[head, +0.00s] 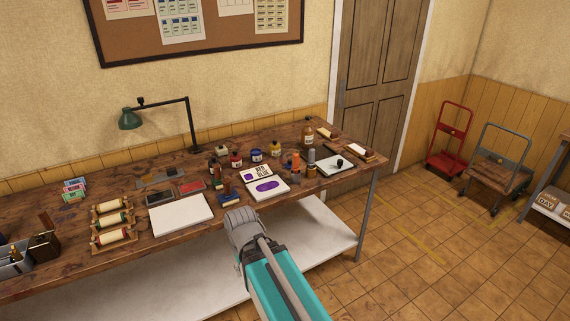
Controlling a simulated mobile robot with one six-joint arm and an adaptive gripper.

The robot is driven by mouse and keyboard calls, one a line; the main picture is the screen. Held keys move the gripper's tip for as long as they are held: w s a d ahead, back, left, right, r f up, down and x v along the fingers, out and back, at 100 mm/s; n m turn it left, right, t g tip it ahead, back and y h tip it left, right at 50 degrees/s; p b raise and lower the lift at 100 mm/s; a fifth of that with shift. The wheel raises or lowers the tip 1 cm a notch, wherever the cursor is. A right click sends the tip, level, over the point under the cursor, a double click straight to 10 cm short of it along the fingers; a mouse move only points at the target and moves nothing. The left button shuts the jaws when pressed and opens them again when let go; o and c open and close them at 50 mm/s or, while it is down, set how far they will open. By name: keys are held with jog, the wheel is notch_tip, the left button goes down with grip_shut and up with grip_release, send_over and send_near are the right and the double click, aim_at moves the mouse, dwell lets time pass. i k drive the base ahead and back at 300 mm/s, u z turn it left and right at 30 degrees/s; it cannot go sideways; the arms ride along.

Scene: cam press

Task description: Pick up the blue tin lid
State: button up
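I cannot clearly make out which thing is the blue tin lid. A small blue jar (256,155) stands among other ink jars at the middle back of the workbench. A dark blue block-like thing (225,199) lies on the bench nearer the front. An open white case with a purple pad (266,186) is to its right, its printed lid (256,174) behind the pad. My gripper (238,220) is at the bench's front edge, below the blue block-like thing in the picture. Its fingers are too small and foreshortened to show whether they are open.
The workbench (120,262) holds a white board (181,214), paper rolls on a rack (113,225), a red pad (191,186) and a black tray (330,168). A green lamp (130,119) stands behind. Floor to the right is clear up to the red hand truck (450,140).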

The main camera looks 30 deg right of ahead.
aim_at(289, 165)
jog(key=i, duration=0.95)
jog(key=z, duration=0.05)
